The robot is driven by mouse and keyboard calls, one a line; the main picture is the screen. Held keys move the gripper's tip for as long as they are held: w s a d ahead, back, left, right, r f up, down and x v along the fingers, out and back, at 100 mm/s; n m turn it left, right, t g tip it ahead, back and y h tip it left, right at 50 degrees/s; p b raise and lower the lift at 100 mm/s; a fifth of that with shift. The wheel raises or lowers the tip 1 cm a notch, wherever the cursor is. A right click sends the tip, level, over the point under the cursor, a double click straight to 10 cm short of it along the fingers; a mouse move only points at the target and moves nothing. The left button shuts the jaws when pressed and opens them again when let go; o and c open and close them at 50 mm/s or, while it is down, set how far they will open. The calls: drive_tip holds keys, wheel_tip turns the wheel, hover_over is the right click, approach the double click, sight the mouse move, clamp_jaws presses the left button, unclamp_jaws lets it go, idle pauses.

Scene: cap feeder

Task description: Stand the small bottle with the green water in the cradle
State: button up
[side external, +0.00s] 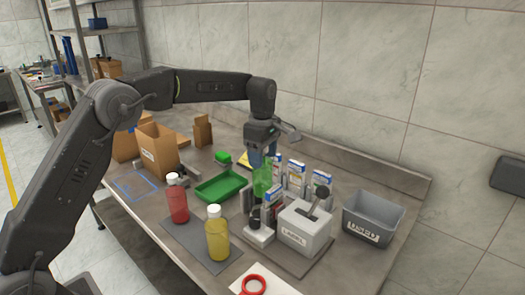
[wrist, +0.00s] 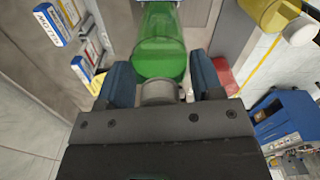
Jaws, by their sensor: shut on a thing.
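The small bottle with the green water (side external: 262,182) hangs upright below my gripper (side external: 265,154) in the side view. In the wrist view, my gripper (wrist: 160,80) is shut around the neck of the green bottle (wrist: 160,48), with its grey cap between the blue fingers. The bottle is over a small device with a white base (side external: 259,237) and grey upright parts, which seems to be the cradle. The bottle's lower end is partly hidden by these parts, so I cannot tell whether it touches them.
A red bottle (side external: 174,200) and a yellow bottle (side external: 217,236) stand on a dark mat at the left. A white lever box (side external: 304,232) is close at the right, with a grey bin (side external: 373,218) beyond. Small cartons (side external: 296,174) stand behind. A green tray (side external: 220,187) lies left.

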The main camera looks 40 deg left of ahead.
sight(263, 179)
drive_tip(key=shift+f, duration=0.55)
drive_tip(key=shift+f, duration=2.55)
drive_tip(key=shift+f, duration=0.75)
drive_tip(key=o, duration=1.5)
drive_tip(key=shift+c, duration=0.5)
